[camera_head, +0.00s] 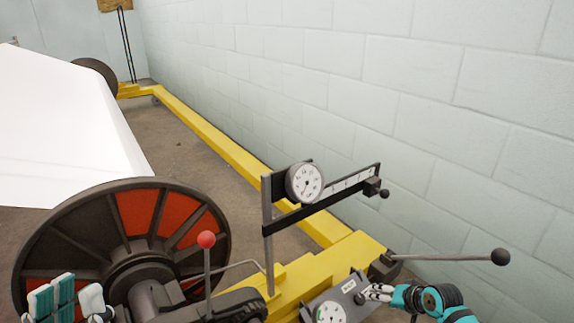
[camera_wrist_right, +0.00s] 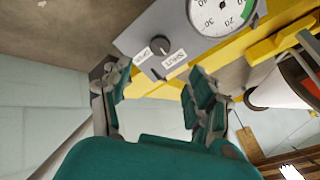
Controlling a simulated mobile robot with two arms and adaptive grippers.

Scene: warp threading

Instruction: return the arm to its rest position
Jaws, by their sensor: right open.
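My right gripper (camera_head: 377,292) is at the lower right in the head view, beside the grey control panel (camera_head: 345,288). In the right wrist view my right gripper (camera_wrist_right: 157,98) has its two fingers spread apart, with nothing between them. A dark knob (camera_wrist_right: 159,45) with small labels sits on the panel just beyond the fingertips. I cannot tell whether a finger touches the panel. My left gripper (camera_head: 68,298) shows only in part at the bottom left of the head view, in front of the large dark wheel, and its jaw state is unclear.
The spoked wheel (camera_head: 60,238) with red panels stands at lower left, next to a red-knobbed lever (camera_head: 206,240). A dial gauge (camera_head: 304,182) and arm rise from the yellow frame (camera_head: 225,150). A black-knobbed lever (camera_head: 450,257) sticks out right, near my right gripper. A block wall (camera_head: 400,90) lies behind.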

